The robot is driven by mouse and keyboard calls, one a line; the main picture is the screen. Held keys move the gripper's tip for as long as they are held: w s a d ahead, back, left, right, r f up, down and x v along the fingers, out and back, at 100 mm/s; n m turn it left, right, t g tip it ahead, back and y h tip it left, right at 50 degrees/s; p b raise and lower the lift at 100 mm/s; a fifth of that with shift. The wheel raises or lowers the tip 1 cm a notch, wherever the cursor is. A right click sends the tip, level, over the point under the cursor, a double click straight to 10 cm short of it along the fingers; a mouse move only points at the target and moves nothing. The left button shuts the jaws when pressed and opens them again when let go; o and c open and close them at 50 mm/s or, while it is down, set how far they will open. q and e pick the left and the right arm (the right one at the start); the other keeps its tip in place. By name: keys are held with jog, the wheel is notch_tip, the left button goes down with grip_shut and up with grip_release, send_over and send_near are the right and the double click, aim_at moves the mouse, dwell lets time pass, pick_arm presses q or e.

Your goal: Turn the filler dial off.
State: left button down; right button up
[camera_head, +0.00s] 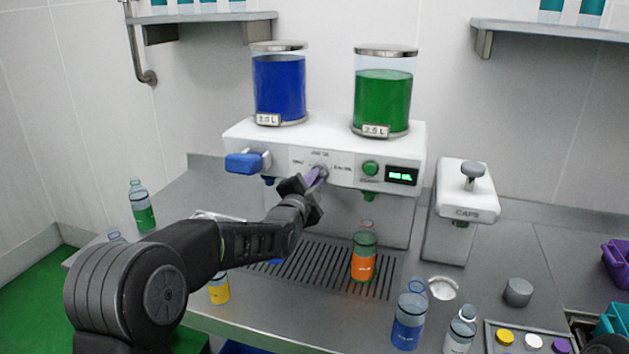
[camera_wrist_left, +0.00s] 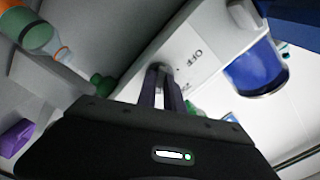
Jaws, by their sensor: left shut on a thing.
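The white filler machine (camera_head: 337,150) stands against the back wall. Its dial (camera_head: 320,167) is on the front panel between a blue lever (camera_head: 244,162) and a round green button (camera_head: 370,168). My left gripper (camera_head: 313,178) is at the dial, its fingers shut on it; the fingers hide most of the dial. In the left wrist view the two fingers (camera_wrist_left: 161,88) close on the dial (camera_wrist_left: 163,70), and the word OFF shows on the panel beside it.
A bottle with an orange label (camera_head: 363,255) stands on the drip grate (camera_head: 325,270) under the green tank (camera_head: 382,95). The blue tank (camera_head: 279,88) is beside it. A capper (camera_head: 466,195) is to the right. Several bottles stand along the front of the counter.

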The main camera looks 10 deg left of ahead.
pick_arm(q)
jog(key=shift+f, duration=0.1)
jog(key=n+b, duration=1.5)
jog(key=n, duration=0.5)
jog(key=shift+d+b, duration=0.15)
jog(key=shift+b, duration=0.25)
jog(key=shift+n+b, duration=0.3)
jog(key=shift+n, duration=1.6)
jog(key=shift+d, duration=0.1)
jog(key=c, duration=1.5)
grip_release()
